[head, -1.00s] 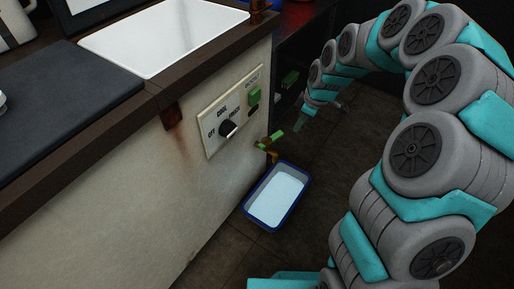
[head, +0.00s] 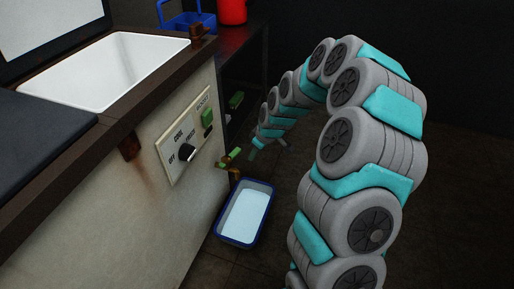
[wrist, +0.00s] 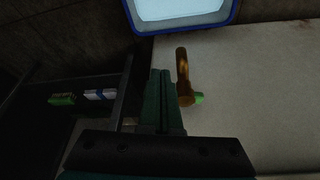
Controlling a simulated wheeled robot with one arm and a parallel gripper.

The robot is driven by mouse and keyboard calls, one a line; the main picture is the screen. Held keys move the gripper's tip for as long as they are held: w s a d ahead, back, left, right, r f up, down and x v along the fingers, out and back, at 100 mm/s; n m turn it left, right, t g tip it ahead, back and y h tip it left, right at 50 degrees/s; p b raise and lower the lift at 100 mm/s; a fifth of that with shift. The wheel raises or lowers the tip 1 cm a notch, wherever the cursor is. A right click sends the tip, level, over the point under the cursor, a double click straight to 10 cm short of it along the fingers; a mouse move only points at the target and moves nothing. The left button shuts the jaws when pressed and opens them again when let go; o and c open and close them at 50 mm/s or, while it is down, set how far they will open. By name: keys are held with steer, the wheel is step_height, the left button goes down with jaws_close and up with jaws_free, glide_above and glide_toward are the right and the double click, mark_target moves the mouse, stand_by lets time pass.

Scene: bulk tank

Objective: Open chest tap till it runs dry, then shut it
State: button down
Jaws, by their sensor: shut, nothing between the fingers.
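The chest tap (head: 235,174) is a small brass tap with a green handle (head: 231,157), low on the chest's pale, rust-streaked end wall (head: 160,215). A blue tray (head: 240,243) holding pale liquid (head: 246,212) stands on the floor below it. No stream can be made out. My gripper (head: 253,153) is shut and empty, just right of the handle in the head view. In the wrist view, the shut fingers (wrist: 160,100) point beside the brass tap (wrist: 183,72), with part of the green handle (wrist: 198,98) showing; I cannot tell whether they touch. The tray rim (wrist: 185,30) shows beyond.
A control plate (head: 172,152) with a black knob (head: 186,153) and a green switch (head: 207,117) is above the tap. A dark shelf unit (head: 258,65) stands behind. A white basin (head: 115,70) is in the chest top. The floor right of the tray is clear.

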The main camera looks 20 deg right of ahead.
steer(key=shift+w+a+f, duration=0.4)
steer(key=shift+w+a, duration=0.35)
steer(key=shift+w, duration=0.15)
steer(key=shift+w+a+f, duration=0.35)
steer(key=shift+w+a, duration=0.4)
steer(key=shift+w, duration=0.1)
steer(key=shift+d, duration=0.2)
